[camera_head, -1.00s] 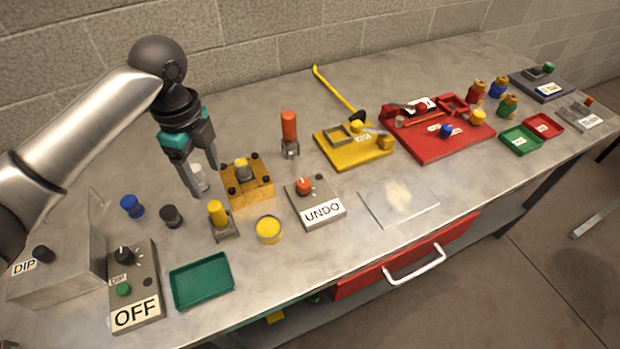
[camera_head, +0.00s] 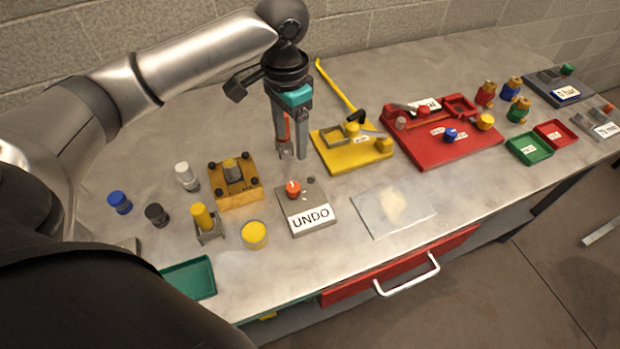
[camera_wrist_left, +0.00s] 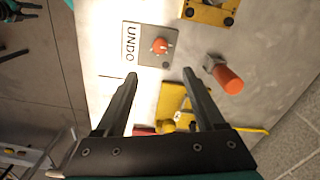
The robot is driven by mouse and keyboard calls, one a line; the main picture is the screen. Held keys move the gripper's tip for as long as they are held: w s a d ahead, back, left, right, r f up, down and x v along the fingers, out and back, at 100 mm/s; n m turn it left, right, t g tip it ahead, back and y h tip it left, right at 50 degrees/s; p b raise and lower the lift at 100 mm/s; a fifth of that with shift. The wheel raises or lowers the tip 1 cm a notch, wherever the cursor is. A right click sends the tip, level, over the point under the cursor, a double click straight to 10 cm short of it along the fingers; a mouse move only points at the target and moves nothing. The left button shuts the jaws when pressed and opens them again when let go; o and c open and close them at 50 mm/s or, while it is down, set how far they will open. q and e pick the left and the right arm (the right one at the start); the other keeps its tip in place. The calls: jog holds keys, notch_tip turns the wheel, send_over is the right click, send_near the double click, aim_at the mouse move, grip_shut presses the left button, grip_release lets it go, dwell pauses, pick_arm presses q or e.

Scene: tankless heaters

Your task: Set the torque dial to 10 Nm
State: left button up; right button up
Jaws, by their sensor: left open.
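A grey panel (camera_head: 599,124) at the far right end of the bench has a label that seems to end in Nm. A small red knob (camera_head: 607,108) sits on it; I cannot read its setting. My left gripper (camera_head: 290,155) points down over the middle of the bench, far left of that panel. Its two fingers are apart and hold nothing, as the left wrist view (camera_wrist_left: 160,72) also shows. An orange-handled tool (camera_head: 286,131) is partly hidden behind the fingers. Dark and teal parts at the left wrist view's upper left corner may be my right gripper.
The UNDO panel (camera_head: 310,216) with a red dial (camera_head: 293,188) is near the gripper. A yellow fixture (camera_head: 338,160) and a red tray (camera_head: 440,150) lie between gripper and Nm panel. Another grey panel (camera_head: 567,93) with a green knob stands behind it.

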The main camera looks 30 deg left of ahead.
aim_at(293, 186)
pick_arm(q)
notch_tip(293, 186, down, 15)
jog(key=shift+r+b, duration=0.2)
jog(key=shift+b, duration=0.85)
grip_shut()
